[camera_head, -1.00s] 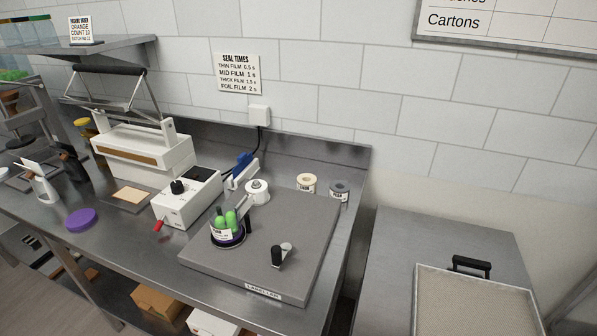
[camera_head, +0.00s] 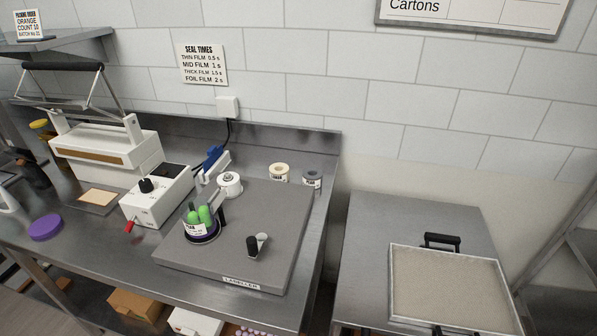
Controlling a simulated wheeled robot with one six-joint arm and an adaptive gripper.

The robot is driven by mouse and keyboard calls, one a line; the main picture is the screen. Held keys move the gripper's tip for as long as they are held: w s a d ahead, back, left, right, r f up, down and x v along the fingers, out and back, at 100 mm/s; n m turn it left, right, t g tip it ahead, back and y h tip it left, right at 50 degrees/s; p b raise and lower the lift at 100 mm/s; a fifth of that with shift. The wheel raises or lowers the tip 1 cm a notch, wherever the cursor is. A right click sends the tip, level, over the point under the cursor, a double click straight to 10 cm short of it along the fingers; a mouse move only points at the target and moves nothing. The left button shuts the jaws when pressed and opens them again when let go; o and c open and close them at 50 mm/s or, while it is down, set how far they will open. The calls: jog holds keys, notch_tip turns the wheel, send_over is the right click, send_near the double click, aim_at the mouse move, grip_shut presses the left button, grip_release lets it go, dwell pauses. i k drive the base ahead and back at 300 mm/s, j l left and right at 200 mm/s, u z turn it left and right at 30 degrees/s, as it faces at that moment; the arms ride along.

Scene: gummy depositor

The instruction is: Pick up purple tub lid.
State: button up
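The purple tub lid (camera_head: 45,227) lies flat on the steel bench (camera_head: 90,240) at the left, near the bench's front edge. Nothing covers it. A clear tub (camera_head: 200,228) with green gummies and a purple base stands on the grey labeller board (camera_head: 278,225). My gripper is not in view.
A white control box (camera_head: 157,196) with a black knob and red lever stands between the lid and the labeller. A white sealer (camera_head: 105,150) is behind the lid. Two film rolls (camera_head: 279,172) (camera_head: 312,179) stand at the back. A tray (camera_head: 450,290) rests on the right table.

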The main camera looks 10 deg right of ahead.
aim_at(46, 226)
jog(key=u, duration=1.3)
